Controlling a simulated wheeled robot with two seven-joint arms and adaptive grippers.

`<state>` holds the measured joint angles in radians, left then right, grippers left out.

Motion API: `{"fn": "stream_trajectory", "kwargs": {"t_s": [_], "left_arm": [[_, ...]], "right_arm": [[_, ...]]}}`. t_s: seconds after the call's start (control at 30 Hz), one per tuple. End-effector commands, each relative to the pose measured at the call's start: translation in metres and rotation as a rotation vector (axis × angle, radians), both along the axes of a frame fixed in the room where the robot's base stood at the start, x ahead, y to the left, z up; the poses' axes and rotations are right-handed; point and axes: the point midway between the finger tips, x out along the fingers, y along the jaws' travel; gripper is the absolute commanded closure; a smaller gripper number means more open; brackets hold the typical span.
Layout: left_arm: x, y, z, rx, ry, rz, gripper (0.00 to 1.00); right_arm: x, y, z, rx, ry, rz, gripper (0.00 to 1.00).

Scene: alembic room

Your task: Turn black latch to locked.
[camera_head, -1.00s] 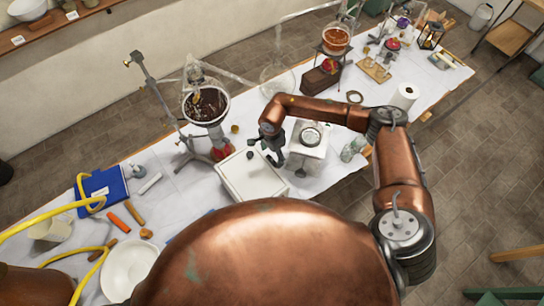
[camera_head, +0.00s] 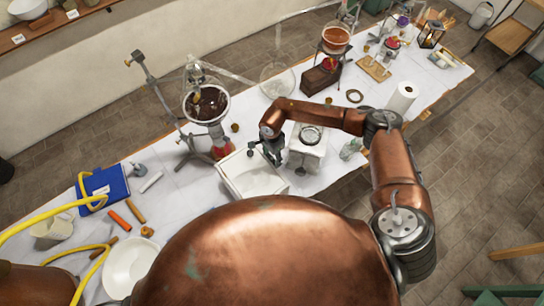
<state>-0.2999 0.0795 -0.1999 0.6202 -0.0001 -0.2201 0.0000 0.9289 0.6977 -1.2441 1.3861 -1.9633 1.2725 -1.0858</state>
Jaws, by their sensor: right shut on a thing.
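A white box (camera_head: 231,180) sits on the cloth-covered table in front of my body. Its inside shows as a pale recess within a raised rim. My right gripper (camera_head: 266,156) reaches in from the right over the box's far right edge, fingers down. It is shut on a small dark piece there, which seems to be the black latch; the fingers hide most of it, and its turn angle cannot be told. My left gripper is not in view.
A white device with a round dial (camera_head: 308,143) stands close to the right of my gripper. A flask on a stand (camera_head: 206,108) is behind the box. A paper roll (camera_head: 402,97) is farther right. A blue book (camera_head: 103,188) and yellow hose (camera_head: 45,220) lie left.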

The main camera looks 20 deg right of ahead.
Motion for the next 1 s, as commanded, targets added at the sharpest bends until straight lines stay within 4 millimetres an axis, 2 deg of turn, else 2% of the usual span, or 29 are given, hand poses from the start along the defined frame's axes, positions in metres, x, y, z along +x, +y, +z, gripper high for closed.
{"fn": "stream_trajectory", "kwargs": {"t_s": [0.17,0.53,1.0], "left_arm": [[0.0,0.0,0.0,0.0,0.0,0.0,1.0],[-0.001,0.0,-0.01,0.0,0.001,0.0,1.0],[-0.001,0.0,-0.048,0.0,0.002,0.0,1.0]], "right_arm": [[0.0,0.0,0.0,0.0,-0.001,0.0,0.74],[0.001,0.001,-0.001,0.002,-0.002,-0.076,0.74],[0.002,0.001,-0.002,0.002,-0.004,-0.468,0.74]]}}
